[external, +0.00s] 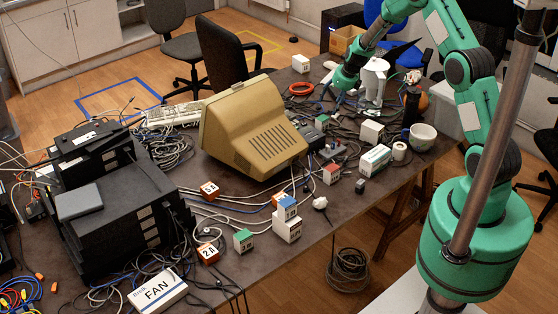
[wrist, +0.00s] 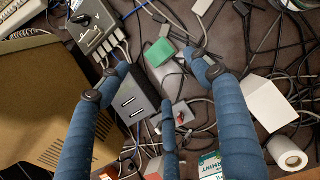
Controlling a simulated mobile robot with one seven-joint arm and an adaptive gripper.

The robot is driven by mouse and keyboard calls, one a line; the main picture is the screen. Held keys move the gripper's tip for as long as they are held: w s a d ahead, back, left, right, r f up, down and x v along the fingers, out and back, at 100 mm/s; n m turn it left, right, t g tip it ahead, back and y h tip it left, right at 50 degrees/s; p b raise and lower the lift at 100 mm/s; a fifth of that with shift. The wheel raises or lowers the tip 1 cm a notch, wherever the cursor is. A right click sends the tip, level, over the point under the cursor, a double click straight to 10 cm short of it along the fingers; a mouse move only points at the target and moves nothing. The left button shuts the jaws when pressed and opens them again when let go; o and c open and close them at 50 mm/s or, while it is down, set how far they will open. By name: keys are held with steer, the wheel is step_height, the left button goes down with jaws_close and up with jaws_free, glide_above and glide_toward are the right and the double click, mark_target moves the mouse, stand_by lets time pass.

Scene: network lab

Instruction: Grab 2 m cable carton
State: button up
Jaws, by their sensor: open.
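My gripper (external: 333,98) is far from both, over the far side of the table past the beige monitor. In the wrist view my gripper (wrist: 160,72) is open, with its blue fingers spread above a small green-topped block (wrist: 160,52) and cables. It holds nothing. I cannot make out either orange carton in the wrist view.
A beige monitor (external: 252,125) stands between my gripper and the orange cartons. A green carton (external: 243,241) and a blue carton (external: 286,208) on a white one (external: 287,230) are nearby. Loose cables cover much of the table.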

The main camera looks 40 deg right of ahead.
mark_target(324, 119)
steer(key=shift+f, duration=0.1)
steer(key=shift+b+x, duration=0.85)
steer(key=shift+x, duration=3.35)
steer(key=shift+b+x, duration=0.8)
steer(key=shift+x, duration=1.8)
steer(key=shift+s+d, duration=0.1)
steer(key=shift+s, duration=0.05)
steer(key=shift+c, duration=0.5)
steer(key=c, duration=1.3)
steer(key=shift+o, duration=0.2)
